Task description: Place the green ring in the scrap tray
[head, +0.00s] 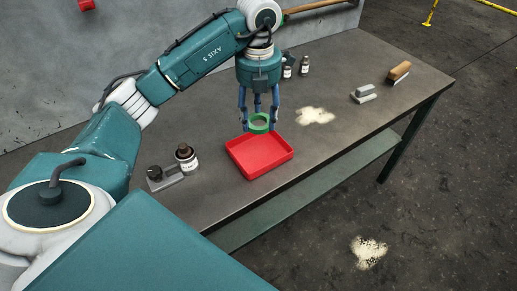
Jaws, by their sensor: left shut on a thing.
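The green ring (251,125) is held between the fingers of my left gripper (259,121), which is shut on it. The ring is at the back edge of the red scrap tray (278,166) in the picture, partly overlapping its far rim. I cannot tell exactly how high the ring is above the tray. The tray lies on the dark workbench and looks empty. My right gripper is not in view.
A brown bottle (187,160) and a grey block-like item (165,181) stand left of the tray. Small bottles (304,66) stand behind the gripper. A pale powder patch (315,116), grey blocks (363,94) and a brush (398,72) lie to the right.

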